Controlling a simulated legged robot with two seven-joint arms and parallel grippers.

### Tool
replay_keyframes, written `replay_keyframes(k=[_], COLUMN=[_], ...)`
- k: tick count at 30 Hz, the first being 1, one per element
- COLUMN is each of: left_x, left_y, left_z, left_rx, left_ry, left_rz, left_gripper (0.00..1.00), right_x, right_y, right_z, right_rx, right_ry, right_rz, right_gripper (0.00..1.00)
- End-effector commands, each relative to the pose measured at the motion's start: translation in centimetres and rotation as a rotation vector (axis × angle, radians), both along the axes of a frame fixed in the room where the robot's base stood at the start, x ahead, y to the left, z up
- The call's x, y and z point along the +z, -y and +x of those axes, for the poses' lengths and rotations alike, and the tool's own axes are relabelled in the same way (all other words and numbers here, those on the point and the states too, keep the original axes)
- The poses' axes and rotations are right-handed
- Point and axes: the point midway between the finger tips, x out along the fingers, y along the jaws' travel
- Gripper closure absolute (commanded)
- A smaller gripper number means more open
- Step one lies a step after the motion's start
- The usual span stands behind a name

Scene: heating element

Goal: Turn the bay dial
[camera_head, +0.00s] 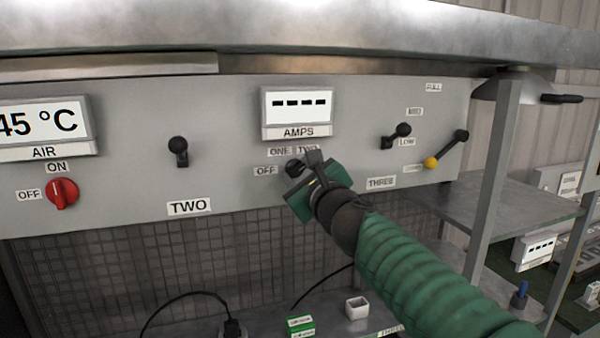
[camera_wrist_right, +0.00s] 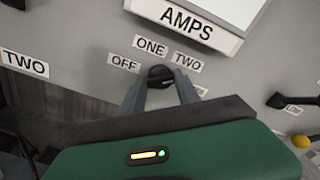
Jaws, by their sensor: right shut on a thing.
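The bay dial (camera_wrist_right: 160,75) is a small black knob on the grey panel, below the AMPS display, with OFF, ONE and TWO labels around its upper side. In the head view the dial (camera_head: 293,167) is partly hidden by my right gripper (camera_head: 302,168). In the right wrist view the two grey fingers of my right gripper (camera_wrist_right: 160,84) stand on either side of the knob and are shut on it. The knob's pointer direction is hard to tell. The AMPS display (camera_head: 297,110) shows four dashes only. My left gripper is not in view.
A red OFF/ON knob (camera_head: 62,193) and a black lever (camera_head: 178,151) are to the left. Black levers (camera_head: 397,136) and a yellow-ended lever (camera_head: 445,150) are to the right. A metal post (camera_head: 492,180) and side shelf (camera_head: 450,207) stand right of the panel.

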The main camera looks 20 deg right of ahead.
Motion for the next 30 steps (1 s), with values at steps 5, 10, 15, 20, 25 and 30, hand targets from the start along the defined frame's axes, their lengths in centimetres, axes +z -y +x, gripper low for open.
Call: replay_keyframes(k=[5, 10, 15, 20, 25, 30], left_x=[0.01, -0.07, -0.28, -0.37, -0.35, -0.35], left_y=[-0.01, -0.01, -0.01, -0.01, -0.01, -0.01], left_z=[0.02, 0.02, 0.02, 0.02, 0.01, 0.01], left_rx=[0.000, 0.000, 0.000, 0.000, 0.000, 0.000], left_ry=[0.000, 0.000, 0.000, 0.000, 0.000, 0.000], left_rz=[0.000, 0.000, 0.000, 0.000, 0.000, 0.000], left_gripper=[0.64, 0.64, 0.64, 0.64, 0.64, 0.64], right_x=[0.04, 0.01, -0.09, -0.09, -0.08, -0.09], right_y=[0.23, 0.12, 0.04, -0.01, 0.02, 0.03], right_z=[0.02, 0.00, -0.01, -0.01, 0.00, 0.00], right_rx=[-0.004, -0.003, -0.003, -0.003, -0.003, -0.003], right_ry=[0.001, 0.003, 0.011, 0.017, 0.016, 0.016], right_rz=[0.000, -0.051, -0.284, -0.431, -0.442, -0.440], right_gripper=[0.99, 1.00, 1.00, 1.00, 1.00, 0.54])
